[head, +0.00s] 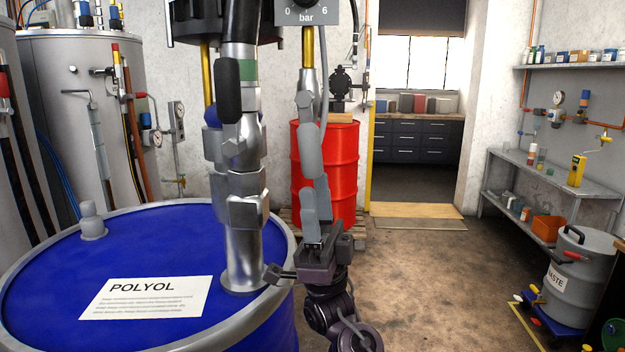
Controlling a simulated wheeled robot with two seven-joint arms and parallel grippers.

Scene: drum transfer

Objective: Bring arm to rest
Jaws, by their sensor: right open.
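My right gripper (308,250) is in the lower middle of the head view, at the right edge of the blue drum. It is open, with its dark jaws spread, and I see nothing held between them. My right arm (338,318) comes up from below it. A blue drum (60,275) with a grey rim and a POLYOL label (148,298) stands at the left. A metal pump tube (243,262) stands upright in its top. A grey jointed part (309,150) hangs just above the gripper; I cannot tell whether they touch. My left gripper is not in view.
A red drum (345,170) stands on a pallet behind. A grey waste bin (578,275) stands at the right, below a bench (550,180). Open floor (430,275) lies between the gripper and the bin.

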